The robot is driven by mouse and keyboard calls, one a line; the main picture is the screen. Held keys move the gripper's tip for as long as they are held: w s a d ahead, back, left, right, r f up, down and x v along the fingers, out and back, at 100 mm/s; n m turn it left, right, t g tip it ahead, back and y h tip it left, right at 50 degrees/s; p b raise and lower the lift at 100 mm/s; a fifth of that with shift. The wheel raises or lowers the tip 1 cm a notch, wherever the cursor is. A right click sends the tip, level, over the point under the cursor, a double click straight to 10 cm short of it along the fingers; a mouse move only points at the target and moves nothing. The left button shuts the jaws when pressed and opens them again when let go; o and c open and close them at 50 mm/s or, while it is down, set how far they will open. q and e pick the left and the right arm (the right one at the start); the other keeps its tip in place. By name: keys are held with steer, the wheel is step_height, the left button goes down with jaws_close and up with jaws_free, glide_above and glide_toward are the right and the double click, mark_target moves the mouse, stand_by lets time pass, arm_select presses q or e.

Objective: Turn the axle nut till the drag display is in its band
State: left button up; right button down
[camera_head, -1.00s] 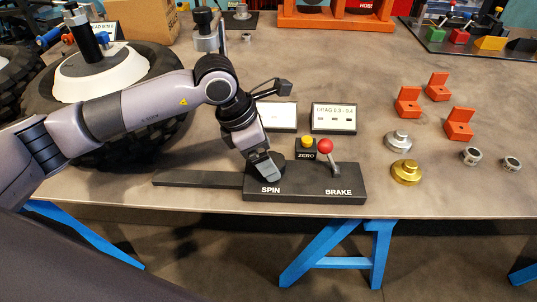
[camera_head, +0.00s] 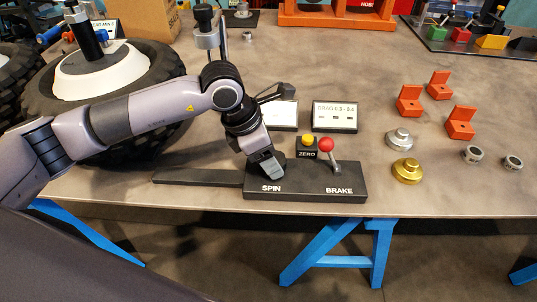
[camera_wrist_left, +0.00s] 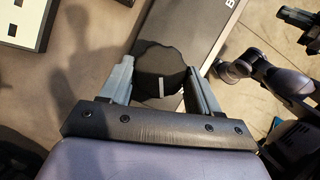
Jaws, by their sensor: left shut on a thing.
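My left gripper (camera_head: 270,171) points down at the SPIN end of the black control box (camera_head: 305,190). In the left wrist view its two fingers (camera_wrist_left: 160,85) are closed around the black lobed SPIN knob (camera_wrist_left: 158,62), which has a white mark on its top. In the head view the gripper hides most of the knob. The drag display (camera_head: 335,115) is a white panel reading "DRAG 0.3 - 0.4", with small marks below that I cannot read. The axle nut cannot be made out. My right gripper is not in the head view.
A red-balled BRAKE lever (camera_head: 326,145) and a yellow ZERO button (camera_head: 307,141) are right of the gripper. Gold (camera_head: 407,171) and silver (camera_head: 398,138) flanged pieces, orange blocks (camera_head: 460,122) and rings (camera_head: 473,155) lie right.

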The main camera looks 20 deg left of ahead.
arm_select(q)
steer(key=n+b, duration=0.1)
steer(key=n+t+b, duration=0.1)
steer(key=shift+d+f+n+y, duration=0.15)
steer(key=shift+n+y, duration=0.15)
steer(key=shift+n, duration=0.1)
steer(key=n+b, duration=0.2)
steer(key=shift+s+d+n+t+y, duration=0.1)
steer(key=shift+s+n+t+y, duration=0.05)
steer(key=shift+n+t+y, duration=0.2)
steer(key=n+y+b, duration=0.1)
steer(key=n+b, duration=0.1)
steer(key=n, duration=0.1)
steer(key=shift+d, duration=0.1)
steer(key=shift+n+t+y+b, duration=0.25)
steer(key=shift+n+y+b, duration=0.55)
steer(key=shift+n, duration=0.75)
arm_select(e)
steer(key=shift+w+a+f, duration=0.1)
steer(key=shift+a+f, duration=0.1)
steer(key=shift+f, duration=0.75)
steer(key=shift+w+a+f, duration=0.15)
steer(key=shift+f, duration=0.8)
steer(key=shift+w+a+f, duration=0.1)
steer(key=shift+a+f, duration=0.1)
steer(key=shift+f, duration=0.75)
arm_select(q)
steer(key=shift+r, duration=0.2)
